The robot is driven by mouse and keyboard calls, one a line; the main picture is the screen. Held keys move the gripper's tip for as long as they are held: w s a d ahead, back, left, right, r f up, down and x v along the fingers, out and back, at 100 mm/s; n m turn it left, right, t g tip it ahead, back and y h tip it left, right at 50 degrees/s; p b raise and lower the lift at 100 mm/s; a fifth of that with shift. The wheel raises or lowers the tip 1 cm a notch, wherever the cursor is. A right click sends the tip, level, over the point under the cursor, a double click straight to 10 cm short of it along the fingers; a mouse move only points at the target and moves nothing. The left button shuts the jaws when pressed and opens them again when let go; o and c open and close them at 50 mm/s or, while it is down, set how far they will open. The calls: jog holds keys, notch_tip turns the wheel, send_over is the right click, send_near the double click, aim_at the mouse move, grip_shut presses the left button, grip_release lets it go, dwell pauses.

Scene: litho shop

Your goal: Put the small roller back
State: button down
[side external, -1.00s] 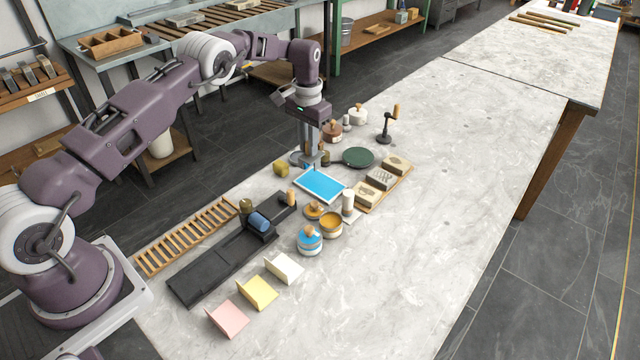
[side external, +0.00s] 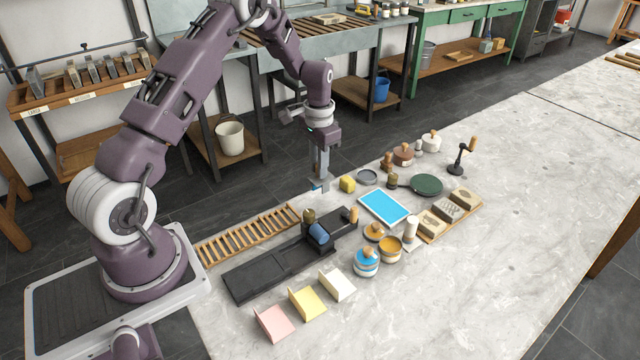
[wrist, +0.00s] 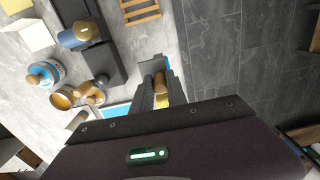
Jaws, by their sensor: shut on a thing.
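My gripper (side external: 320,187) hangs near the table's far edge, left of the yellow block (side external: 347,184). Its fingers are shut on the small roller, whose wooden handle (wrist: 160,83) shows between them in the wrist view. A blue patch shows at the fingertips in the side view; the rest of the roller is mostly hidden by the fingers. The blue ink slab (side external: 384,206) lies to the right of the gripper. A slatted wooden rack (side external: 247,235) lies along the table edge to the left; its end also shows in the wrist view (wrist: 140,11).
A black press bed (side external: 268,272) with a blue cylinder (side external: 319,233) stands in front of the rack. Ink jars (side external: 366,262), pastel card holders (side external: 306,302) and a board of carved blocks (side external: 449,211) stand nearby.

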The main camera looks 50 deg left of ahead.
notch_tip(320, 180, down, 4)
jog(key=shift+f, duration=0.1)
